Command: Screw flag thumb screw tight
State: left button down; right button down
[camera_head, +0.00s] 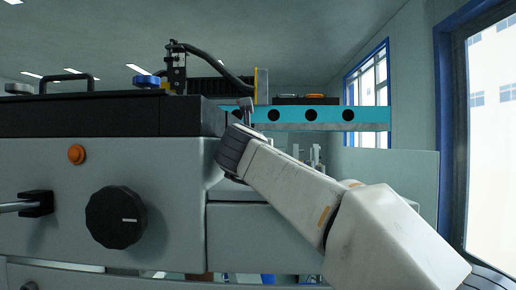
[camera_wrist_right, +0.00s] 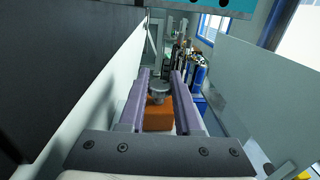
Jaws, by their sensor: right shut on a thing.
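In the right wrist view, the flag thumb screw (camera_wrist_right: 158,90) shows as a grey round part above an orange block. It sits between the two purple-grey fingers of my right gripper (camera_wrist_right: 160,88), which is shut on it. The fingers hide its sides, and I cannot see what the far end of the screw meets. In the head view, my right arm comes in from the right and its wrist is at the right end of the grey panel fixture (camera_head: 150,165). The fingers are mostly hidden there. My left gripper is not in view.
The fixture front carries a black knob (camera_head: 115,217), an orange button (camera_head: 76,154) and a lever (camera_head: 20,206). A blue knob (camera_head: 146,81) is on top. A turquoise beam (camera_head: 330,126) spans behind. A pale panel (camera_wrist_right: 265,95) stands to the right in the wrist view.

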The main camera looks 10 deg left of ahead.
jog(key=c, duration=0.6)
grip_release()
jog(key=s+b, duration=0.1)
jog(key=s, duration=0.2)
jog(key=s+d+b, duration=0.1)
jog(key=s, duration=0.2)
jog(key=s+b, duration=0.1)
jog(key=s, duration=0.2)
jog(key=shift+d, duration=0.2)
jog(key=shift+s+d, duration=0.15)
jog(key=shift+s, duration=0.5)
